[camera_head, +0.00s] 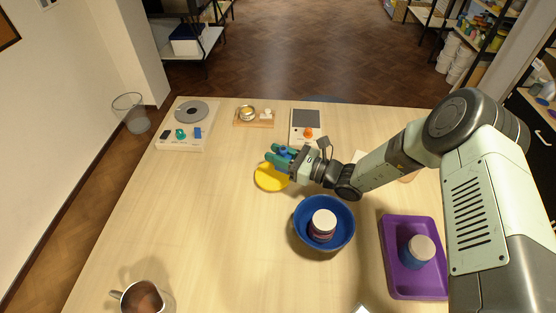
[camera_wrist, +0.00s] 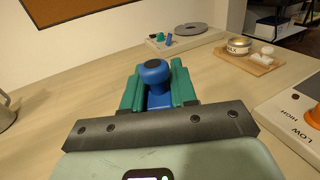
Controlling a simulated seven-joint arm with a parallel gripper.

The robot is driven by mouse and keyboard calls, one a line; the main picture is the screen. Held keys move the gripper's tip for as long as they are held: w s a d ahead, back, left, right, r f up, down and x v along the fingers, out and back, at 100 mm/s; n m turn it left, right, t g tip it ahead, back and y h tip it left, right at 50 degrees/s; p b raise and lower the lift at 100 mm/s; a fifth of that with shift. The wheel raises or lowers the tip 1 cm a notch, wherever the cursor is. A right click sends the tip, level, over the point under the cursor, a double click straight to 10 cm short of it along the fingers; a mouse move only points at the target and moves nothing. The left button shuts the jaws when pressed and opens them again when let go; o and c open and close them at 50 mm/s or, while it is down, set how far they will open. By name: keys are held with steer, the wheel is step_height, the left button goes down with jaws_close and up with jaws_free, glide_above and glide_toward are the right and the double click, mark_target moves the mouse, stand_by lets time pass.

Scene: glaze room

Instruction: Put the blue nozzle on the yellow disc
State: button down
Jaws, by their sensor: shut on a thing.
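The blue nozzle (camera_wrist: 154,76) stands upright between the green fingers of my gripper (camera_wrist: 157,88) in the wrist view. My gripper is shut on it. In the head view the gripper (camera_head: 279,156) is over the far edge of the yellow disc (camera_head: 270,179), and a little of the blue nozzle (camera_head: 284,150) shows between the fingers. The yellow disc lies flat on the table, partly covered by my gripper. Whether the nozzle touches the disc cannot be told. The disc is not seen in the wrist view.
A blue bowl (camera_head: 301,242) holding a jar (camera_head: 322,224) stands nearer. A purple tray (camera_head: 389,269) with another jar (camera_head: 417,250) is at right. A metal jug (camera_head: 142,299) is front left.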

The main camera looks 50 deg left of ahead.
steer(key=shift+f, duration=1.2)
steer(key=shift+f, duration=0.15)
steer(key=c, duration=0.9)
jaws_free()
